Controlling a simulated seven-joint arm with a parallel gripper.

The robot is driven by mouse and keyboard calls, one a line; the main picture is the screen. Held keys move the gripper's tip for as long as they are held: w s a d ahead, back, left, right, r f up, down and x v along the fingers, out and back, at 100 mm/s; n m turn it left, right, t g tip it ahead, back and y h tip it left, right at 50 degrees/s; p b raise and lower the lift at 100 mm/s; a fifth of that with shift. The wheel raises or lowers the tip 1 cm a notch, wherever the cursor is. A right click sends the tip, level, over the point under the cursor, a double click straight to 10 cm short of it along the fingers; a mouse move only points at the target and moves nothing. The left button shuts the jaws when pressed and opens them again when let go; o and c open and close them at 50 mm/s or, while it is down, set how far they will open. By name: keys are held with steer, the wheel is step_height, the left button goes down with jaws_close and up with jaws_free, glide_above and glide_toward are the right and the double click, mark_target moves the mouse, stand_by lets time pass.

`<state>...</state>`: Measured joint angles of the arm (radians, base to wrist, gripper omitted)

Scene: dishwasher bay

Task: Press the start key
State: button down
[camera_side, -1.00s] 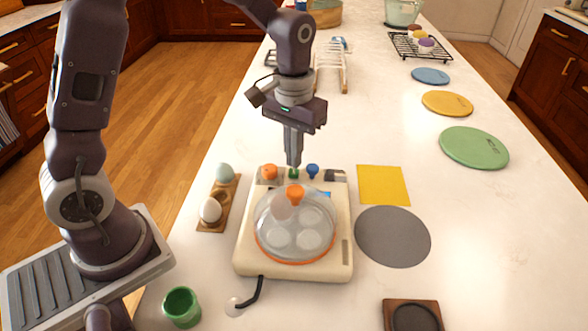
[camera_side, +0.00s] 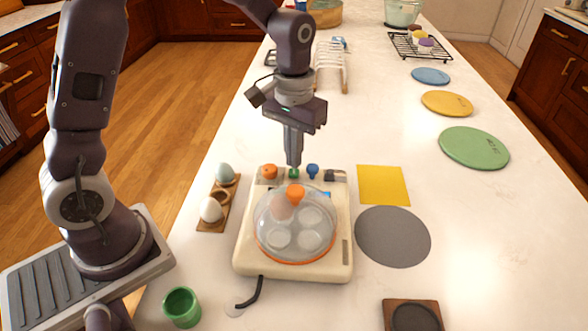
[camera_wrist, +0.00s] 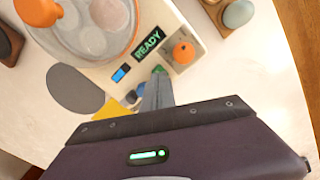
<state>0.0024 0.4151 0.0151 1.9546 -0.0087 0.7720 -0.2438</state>
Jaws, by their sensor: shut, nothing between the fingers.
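The cream egg cooker (camera_side: 246,262) stands on the counter with a clear domed lid (camera_side: 268,238) topped by an orange knob. Along its far edge are an orange dial (camera_side: 269,171), a green key (camera_side: 293,174) and a blue knob (camera_side: 313,170). No label naming the start key is readable. My gripper (camera_side: 294,163) is shut and empty, pointing down with its tips at the green key. In the wrist view the green key (camera_wrist: 158,69) is partly hidden by the fingertips; I cannot tell whether they touch it. A display (camera_wrist: 148,43) reads READY.
An egg holder (camera_side: 222,213) with two eggs stands left of the cooker. A yellow square (camera_side: 383,185) and grey disc (camera_side: 393,237) lie to the right.

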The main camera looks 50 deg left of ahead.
mark_target(293, 172)
steer(key=shift+f, duration=0.95)
stand_by(0.3)
steer(key=shift+r, duration=0.95)
step_height(293, 172, up, 15)
stand_by(0.6)
steer(key=s+f+m+t, duration=0.1)
steer(key=s+m+t, duration=0.2)
steer(key=s, duration=1.7)
steer(key=t, duration=0.2)
steer(key=shift+s+d+f+t, duration=0.15)
steer(key=shift+f+t, duration=0.15)
